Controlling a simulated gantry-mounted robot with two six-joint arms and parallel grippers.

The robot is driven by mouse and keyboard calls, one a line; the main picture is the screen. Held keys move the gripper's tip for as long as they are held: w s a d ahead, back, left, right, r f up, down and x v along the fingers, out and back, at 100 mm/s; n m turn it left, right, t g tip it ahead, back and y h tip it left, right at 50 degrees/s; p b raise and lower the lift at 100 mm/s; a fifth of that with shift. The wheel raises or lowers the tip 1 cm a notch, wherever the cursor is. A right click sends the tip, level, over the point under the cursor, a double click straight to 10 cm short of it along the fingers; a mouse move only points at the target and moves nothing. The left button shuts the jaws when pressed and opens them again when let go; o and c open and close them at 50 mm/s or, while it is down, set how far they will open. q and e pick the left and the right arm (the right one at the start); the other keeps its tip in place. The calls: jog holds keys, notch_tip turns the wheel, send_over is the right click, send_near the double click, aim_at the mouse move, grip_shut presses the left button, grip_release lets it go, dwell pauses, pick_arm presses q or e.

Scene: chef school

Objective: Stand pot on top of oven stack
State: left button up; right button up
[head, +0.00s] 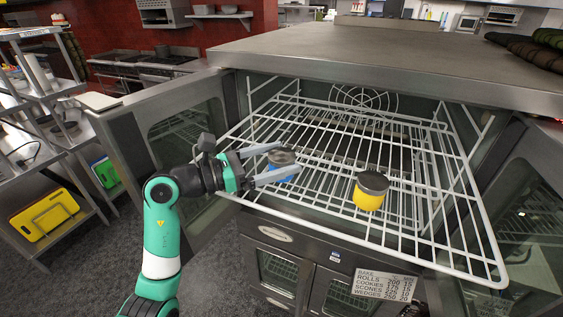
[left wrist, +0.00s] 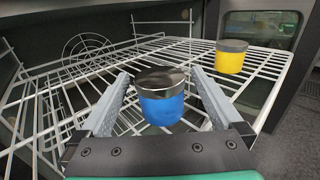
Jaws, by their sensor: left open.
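A blue pot (head: 285,160) with a dark grey lid stands upright on the pulled-out wire rack (head: 440,262) of the oven. It also shows in the left wrist view (left wrist: 162,108). A yellow pot (head: 369,192) with a dark lid stands on the same rack to its right, also in the left wrist view (left wrist: 230,60). My left gripper (head: 291,158) is open, its fingers on either side of the blue pot; I cannot tell whether they touch it. The oven stack's steel top (head: 400,60) is above and behind, mostly bare. My right gripper is not in view.
The oven's open left door (head: 140,125) stands close behind my left arm, and the right door (head: 535,225) is open too. Folded dark cloths (head: 535,50) lie at the top's far right. A shelf with yellow and green boards (head: 45,215) stands at left.

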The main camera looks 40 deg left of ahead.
aim_at(294, 153)
pick_arm(q)
jog(key=x, duration=0.3)
jog(key=shift+w+r+p, duration=0.1)
jog(key=shift+r+p, duration=0.1)
jog(key=shift+p, duration=0.15)
jog(key=shift+w+d+f, duration=0.1)
jog(key=shift+w+d, duration=0.1)
jog(key=shift+w, duration=0.2)
grip_shut()
jog(key=shift+r, duration=0.3)
notch_tip(294, 153, up, 2)
jog(key=shift+s+r, duration=0.1)
jog(key=shift+r, duration=0.1)
jog(key=s+d+r+b, duration=0.1)
jog(key=s+d+r, duration=0.1)
jog(key=s+r, duration=0.3)
jog(key=s+d+r+b, duration=0.1)
jog(key=s+d+r, duration=0.2)
jog(key=s+r, duration=0.2)
jog(key=s, duration=0.2)
jog(key=shift+s+d, duration=0.3)
jog(key=shift+s, duration=0.1)
